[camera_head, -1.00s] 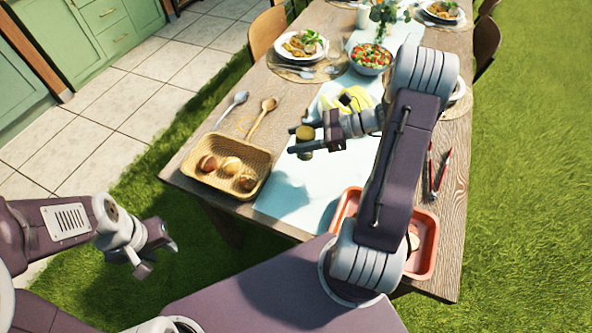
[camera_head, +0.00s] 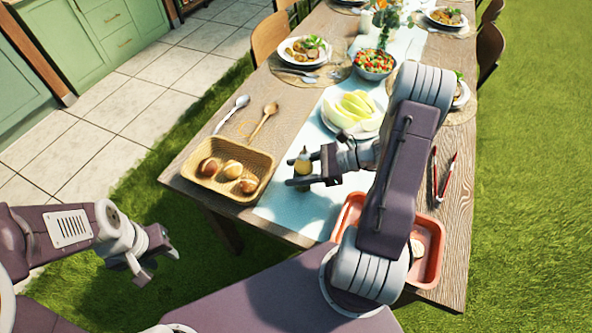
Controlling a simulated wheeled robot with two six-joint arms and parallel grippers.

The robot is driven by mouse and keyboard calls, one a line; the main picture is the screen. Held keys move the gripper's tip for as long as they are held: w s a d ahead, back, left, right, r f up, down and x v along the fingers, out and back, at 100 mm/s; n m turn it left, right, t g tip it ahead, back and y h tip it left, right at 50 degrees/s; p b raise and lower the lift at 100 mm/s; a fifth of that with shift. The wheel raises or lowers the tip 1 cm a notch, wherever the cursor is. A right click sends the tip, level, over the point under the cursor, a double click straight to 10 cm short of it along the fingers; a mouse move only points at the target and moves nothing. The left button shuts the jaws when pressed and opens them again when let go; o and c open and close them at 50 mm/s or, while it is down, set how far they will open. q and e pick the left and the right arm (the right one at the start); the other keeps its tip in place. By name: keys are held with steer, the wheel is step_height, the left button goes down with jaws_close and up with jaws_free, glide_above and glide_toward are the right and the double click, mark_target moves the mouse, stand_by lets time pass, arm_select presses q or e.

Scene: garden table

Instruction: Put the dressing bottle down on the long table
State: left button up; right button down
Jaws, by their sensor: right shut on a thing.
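The dressing bottle (camera_head: 303,163), small with yellowish contents, is between the fingers of my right gripper (camera_head: 305,180), which is shut on it. It looks upright over the pale runner of the long table (camera_head: 203,159), near its front end. I cannot tell whether its base touches the table, as the fingers hide its lower part. My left gripper (camera_head: 157,266) is empty and open, off the table to the left, over the grass.
A bread basket (camera_head: 213,190) stands left of the bottle, with wooden and metal spoons behind it. A plate of melon slices (camera_head: 352,110) lies behind my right gripper. A red tray (camera_head: 432,250) and tongs (camera_head: 445,178) are to the right. Some bare runner surrounds the bottle.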

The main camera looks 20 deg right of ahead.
steer(key=c, duration=0.6)
jaws_free()
steer(key=shift+r, duration=0.1)
steer(key=p+v, duration=0.1)
steer(key=v, duration=1.1)
steer(key=shift+p, duration=0.35)
